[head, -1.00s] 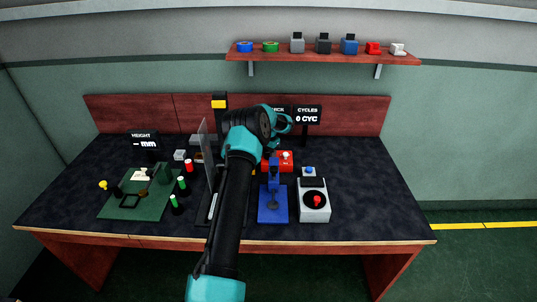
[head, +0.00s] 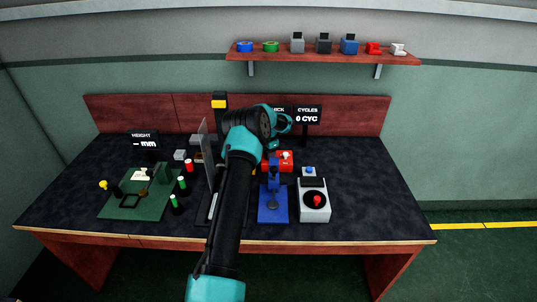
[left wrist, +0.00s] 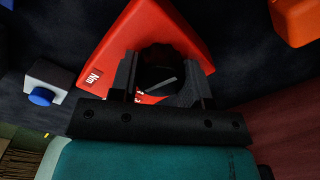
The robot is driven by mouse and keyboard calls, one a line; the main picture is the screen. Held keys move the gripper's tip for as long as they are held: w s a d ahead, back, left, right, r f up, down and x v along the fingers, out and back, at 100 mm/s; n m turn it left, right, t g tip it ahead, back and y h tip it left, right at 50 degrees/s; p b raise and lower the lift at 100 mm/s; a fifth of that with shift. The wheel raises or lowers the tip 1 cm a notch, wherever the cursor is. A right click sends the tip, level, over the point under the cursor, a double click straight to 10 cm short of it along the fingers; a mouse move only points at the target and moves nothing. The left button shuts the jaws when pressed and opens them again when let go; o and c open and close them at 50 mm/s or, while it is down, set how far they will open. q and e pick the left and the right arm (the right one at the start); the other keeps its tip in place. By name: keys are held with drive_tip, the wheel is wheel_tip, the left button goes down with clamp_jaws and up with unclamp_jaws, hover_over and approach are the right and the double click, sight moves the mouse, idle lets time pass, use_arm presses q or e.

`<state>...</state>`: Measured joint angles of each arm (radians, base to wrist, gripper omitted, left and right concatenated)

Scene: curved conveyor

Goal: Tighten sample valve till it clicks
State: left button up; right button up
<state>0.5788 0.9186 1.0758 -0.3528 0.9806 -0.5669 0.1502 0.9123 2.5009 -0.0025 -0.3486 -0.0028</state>
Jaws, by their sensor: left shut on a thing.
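In the left wrist view a red block (left wrist: 118,48) with an "Nm" label carries a dark round knob (left wrist: 158,56), which I take to be the sample valve. The two black fingers of my left gripper (left wrist: 160,80) are on either side of the knob, shut on it. The knob's lower part and any marking on it are too dark to read. In the head view my left arm covers the middle of the bench and hides the fingertips and the knob. My right gripper is not in view.
A clear upright panel (head: 207,150) stands just left of my arm. A blue fixture (head: 272,205) and a grey box with a red knob (head: 314,208) stand right of it. A green board (head: 120,205) lies at the left. The bench's right side is clear.

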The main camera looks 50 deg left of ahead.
use_arm(q)
drive_tip(key=o, duration=0.9)
drive_tip(key=shift+o, duration=0.2)
wheel_tip(320, 180, up, 18)
drive_tip(key=shift+f, duration=0.25)
